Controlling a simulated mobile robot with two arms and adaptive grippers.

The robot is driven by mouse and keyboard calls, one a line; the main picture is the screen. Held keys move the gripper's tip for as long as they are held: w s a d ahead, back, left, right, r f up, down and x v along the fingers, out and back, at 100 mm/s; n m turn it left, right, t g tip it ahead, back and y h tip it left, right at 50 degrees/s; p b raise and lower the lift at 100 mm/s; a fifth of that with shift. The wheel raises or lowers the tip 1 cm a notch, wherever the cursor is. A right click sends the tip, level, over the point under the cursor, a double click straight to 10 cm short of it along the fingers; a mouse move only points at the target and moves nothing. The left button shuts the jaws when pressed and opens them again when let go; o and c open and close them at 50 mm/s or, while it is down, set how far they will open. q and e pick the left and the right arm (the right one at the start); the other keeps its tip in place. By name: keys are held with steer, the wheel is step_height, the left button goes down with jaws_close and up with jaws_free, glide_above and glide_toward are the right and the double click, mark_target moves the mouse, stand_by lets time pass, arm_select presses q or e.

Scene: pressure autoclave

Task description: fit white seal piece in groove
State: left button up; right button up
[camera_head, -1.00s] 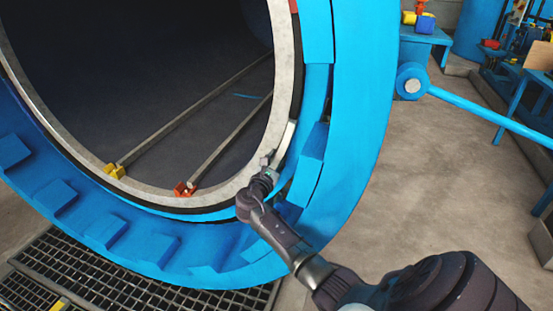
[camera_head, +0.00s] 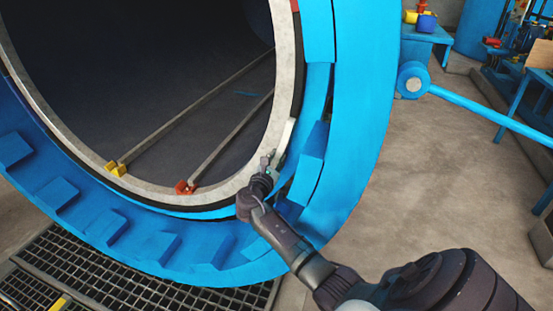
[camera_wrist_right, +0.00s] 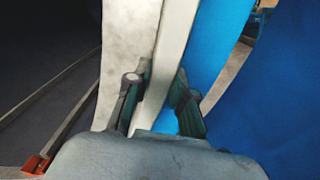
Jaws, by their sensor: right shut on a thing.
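The white seal piece (camera_head: 287,136) is a short pale strip at the lower right of the round opening, beside the pale metal ring (camera_head: 286,62). It also shows in the right wrist view as a long white bar (camera_wrist_right: 174,55) running up between my fingers. My right gripper (camera_head: 269,163) is shut on its lower part, with one finger on each side in the wrist view (camera_wrist_right: 160,105). The groove shows as a dark band (camera_head: 297,70) between the pale ring and the blue flange. I cannot tell whether the piece sits inside it. My left gripper is not in view.
The blue flange (camera_head: 362,110) with thick lugs surrounds the opening. Two rails with a yellow stop (camera_head: 116,169) and a red stop (camera_head: 186,187) lie inside. A floor grating (camera_head: 110,265) is below. A blue bar (camera_head: 490,120) crosses the open floor at right.

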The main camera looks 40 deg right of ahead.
jaws_close()
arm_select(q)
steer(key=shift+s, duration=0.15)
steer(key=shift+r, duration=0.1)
arm_select(e)
steer(key=shift+w+d, duration=0.1)
steer(key=shift+d, duration=0.1)
steer(key=shift+d, duration=0.15)
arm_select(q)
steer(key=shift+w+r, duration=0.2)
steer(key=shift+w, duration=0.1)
arm_select(e)
steer(key=shift+w, duration=0.1)
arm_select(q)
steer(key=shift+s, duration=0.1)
arm_select(e)
steer(key=shift+d, duration=0.2)
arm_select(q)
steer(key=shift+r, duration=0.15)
arm_select(e)
steer(key=shift+w+r, duration=0.1)
